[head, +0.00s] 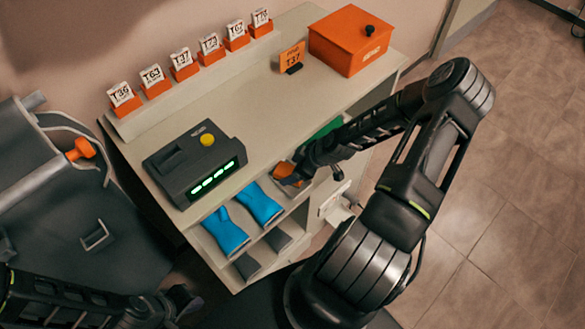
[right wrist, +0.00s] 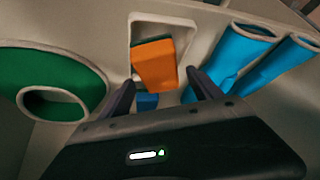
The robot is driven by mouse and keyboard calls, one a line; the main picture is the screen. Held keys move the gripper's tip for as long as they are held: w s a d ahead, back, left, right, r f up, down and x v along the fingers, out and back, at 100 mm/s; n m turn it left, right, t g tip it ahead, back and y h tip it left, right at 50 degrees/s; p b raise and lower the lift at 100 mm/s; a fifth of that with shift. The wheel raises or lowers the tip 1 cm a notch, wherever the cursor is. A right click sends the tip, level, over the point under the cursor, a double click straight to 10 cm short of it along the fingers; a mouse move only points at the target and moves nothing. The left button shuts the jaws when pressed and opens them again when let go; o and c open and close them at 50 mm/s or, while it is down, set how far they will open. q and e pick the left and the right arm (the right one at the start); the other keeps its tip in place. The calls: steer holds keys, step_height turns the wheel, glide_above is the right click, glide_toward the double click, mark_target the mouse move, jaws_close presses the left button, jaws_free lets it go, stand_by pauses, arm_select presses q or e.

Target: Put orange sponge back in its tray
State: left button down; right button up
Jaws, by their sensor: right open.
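The orange sponge (right wrist: 155,65), with a dark green face along its top edge, shows in the right wrist view. It sits tilted at a pale, rimmed tray or recess (right wrist: 133,28); whether it rests fully inside, I cannot tell. In the head view the sponge (head: 283,169) is partly hidden by my right gripper (head: 298,179). My right gripper is open, its two fingers (right wrist: 162,84) on either side of the sponge's lower end, with gaps visible. My left gripper (head: 178,304) is low at the left of the head view, dark and away from the shelf; its jaws are unclear.
Blue boot-like items (head: 226,230) lie in shelf slots left of the sponge. A green rounded item (right wrist: 50,80) is on its other side. On the counter stand a dark scanner (head: 195,163), an orange box (head: 350,40) and several tag holders. Open floor lies right.

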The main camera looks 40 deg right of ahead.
steer(key=shift+r, duration=0.3)
steer(key=p+v, duration=0.1)
steer(key=v, duration=1.1)
steer(key=shift+p, duration=0.3)
